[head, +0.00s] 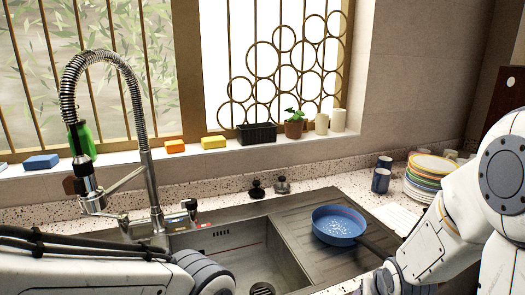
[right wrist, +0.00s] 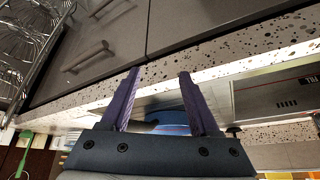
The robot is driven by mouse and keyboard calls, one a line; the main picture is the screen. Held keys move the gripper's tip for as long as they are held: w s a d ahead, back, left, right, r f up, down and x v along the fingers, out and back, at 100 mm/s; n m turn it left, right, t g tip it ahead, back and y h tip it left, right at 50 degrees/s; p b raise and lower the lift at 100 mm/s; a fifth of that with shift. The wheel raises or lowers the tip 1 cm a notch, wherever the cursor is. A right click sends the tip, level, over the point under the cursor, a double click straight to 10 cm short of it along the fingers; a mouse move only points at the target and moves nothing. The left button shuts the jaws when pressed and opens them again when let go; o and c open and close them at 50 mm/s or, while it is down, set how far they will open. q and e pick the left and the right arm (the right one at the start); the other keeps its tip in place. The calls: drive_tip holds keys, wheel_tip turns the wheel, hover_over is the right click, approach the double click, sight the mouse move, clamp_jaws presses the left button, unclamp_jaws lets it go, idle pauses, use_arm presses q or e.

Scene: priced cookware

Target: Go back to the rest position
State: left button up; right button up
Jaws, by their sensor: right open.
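My right gripper (right wrist: 159,73) shows in the right wrist view with its two purple fingers apart and nothing held between them. In the head view my right arm comes in from the right, and its fingers are hidden or out of frame. My left arm lies across the bottom left of the head view, and its gripper is outside the picture. A blue pan (head: 339,223) with a dark handle rests on the ribbed drainboard right of the sink. Part of the pan (right wrist: 172,119) also shows behind the fingers in the right wrist view.
The steel sink (head: 228,258) has a tall spring faucet (head: 152,190) at its left. Stacked plates (head: 430,175) and blue mugs (head: 381,180) stand at the back right. A potted plant (head: 295,129) and sponges line the sill. Cabinet fronts (right wrist: 95,55) show in the right wrist view.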

drive_tip(key=s+a+r+n+g+y, duration=0.1)
drive_tip(key=s+a+r+n+g, duration=0.2)
drive_tip(key=s+a, duration=0.7)
drive_tip(key=s+a+r+n+g+y, duration=0.1)
drive_tip(key=s+a+r+n, duration=0.4)
drive_tip(key=s+a, duration=0.5)
drive_tip(key=shift+s+a+n+g, duration=0.15)
drive_tip(key=shift+s+n+g, duration=0.2)
drive_tip(key=shift+n+g, duration=0.65)
